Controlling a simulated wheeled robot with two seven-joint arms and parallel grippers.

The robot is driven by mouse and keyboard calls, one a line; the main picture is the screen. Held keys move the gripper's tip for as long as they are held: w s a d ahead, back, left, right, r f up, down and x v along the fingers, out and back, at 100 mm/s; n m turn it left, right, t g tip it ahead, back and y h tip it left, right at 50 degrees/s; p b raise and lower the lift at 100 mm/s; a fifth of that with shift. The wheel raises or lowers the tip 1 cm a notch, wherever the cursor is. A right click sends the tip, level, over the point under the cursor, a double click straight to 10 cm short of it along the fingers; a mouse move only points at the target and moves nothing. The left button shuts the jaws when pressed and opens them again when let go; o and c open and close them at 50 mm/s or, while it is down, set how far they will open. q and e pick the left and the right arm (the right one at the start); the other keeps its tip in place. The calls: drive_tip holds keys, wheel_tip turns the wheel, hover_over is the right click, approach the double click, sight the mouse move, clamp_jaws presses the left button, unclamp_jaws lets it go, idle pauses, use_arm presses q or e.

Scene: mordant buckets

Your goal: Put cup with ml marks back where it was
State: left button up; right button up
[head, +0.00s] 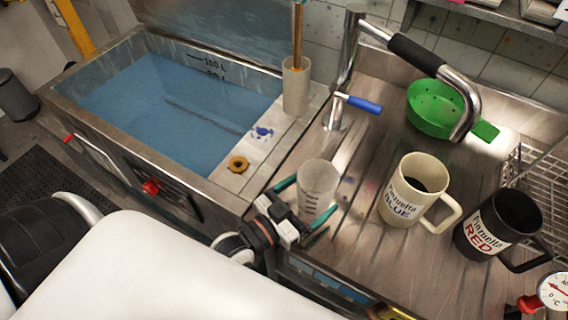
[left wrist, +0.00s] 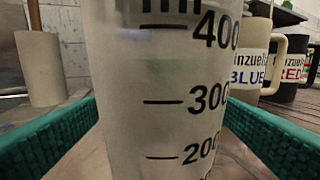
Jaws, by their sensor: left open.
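The clear cup with ml marks (head: 318,184) stands upright on the steel drainboard, near its front left edge. It fills the middle of the left wrist view (left wrist: 155,95), with 200, 300 and 400 marks facing the camera. My left gripper (head: 303,211) is open, with its teal fingers on either side of the cup. In the left wrist view a green finger pad shows at each side of the cup; I cannot tell whether they touch it. My right gripper is not in view.
A cream BLUE mug (head: 405,203) and a black RED mug (head: 488,228) stand to the right. Behind are a tap (head: 345,70), a green strainer (head: 432,118) and a beige holder (head: 296,92). A basin of blue liquid (head: 165,105) lies left. A wire rack (head: 535,165) stands far right.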

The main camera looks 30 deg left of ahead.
use_arm(q)
drive_tip(key=b+v, duration=0.1)
drive_tip(key=v, duration=0.9)
drive_tip(key=shift+b, duration=0.35)
drive_tip(key=shift+s, duration=0.15)
